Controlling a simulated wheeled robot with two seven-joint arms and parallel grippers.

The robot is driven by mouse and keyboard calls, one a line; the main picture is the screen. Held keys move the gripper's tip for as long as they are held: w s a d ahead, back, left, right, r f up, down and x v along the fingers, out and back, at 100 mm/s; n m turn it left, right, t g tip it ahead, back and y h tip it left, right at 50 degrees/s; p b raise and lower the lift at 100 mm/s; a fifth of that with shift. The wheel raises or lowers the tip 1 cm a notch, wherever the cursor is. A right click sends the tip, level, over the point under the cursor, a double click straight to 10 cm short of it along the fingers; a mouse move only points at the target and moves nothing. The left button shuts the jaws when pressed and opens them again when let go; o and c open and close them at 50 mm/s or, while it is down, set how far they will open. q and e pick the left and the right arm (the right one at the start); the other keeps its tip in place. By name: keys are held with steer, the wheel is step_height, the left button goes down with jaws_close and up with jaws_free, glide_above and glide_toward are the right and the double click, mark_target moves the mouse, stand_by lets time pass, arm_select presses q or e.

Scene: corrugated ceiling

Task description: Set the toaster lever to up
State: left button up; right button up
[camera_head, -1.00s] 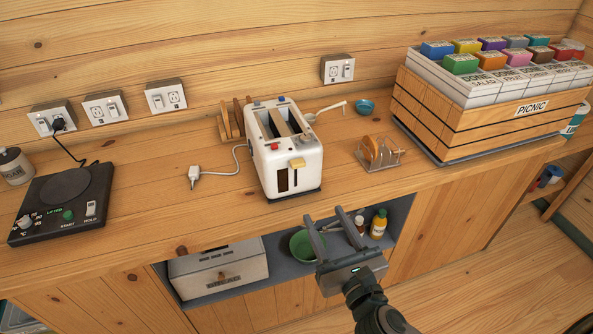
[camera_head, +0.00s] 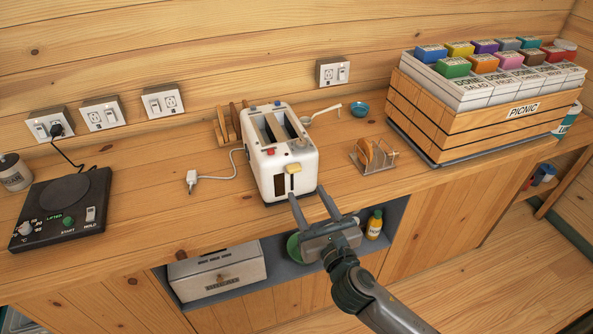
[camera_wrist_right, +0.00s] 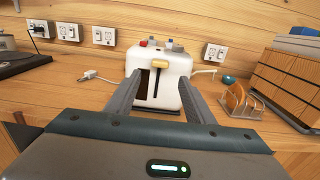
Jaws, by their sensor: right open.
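The white toaster (camera_head: 268,165) stands upright on the wooden counter. Its yellow lever (camera_head: 293,168) sits near the top of the slot on its front face. The lever also shows in the right wrist view (camera_wrist_right: 153,62), at the top of the dark slot. My right gripper (camera_head: 309,196) is open and empty, just in front of the toaster and a little below the lever, its fingers pointing at the front face. In the right wrist view the fingers frame the toaster front, with the lever above and between them. My left gripper is not in view.
A toast rack (camera_head: 376,157) with bread stands to the right, beside the large picnic crate (camera_head: 465,116). An unplugged white plug (camera_head: 191,178) lies left of the toaster. A hot plate (camera_head: 62,205) is at far left. An open shelf (camera_head: 283,270) lies below the counter edge.

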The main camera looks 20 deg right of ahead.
mark_target(296, 172)
steer(key=w+p, duration=0.2)
steer(key=w, duration=0.7)
steer(key=shift+a, duration=0.15)
steer(key=shift+c, duration=0.5)
jaws_close()
steer(key=shift+f+b, duration=0.45)
steer(key=shift+f, duration=0.7)
steer(key=shift+o, duration=0.5)
jaws_free()
steer(key=shift+s, duration=0.1)
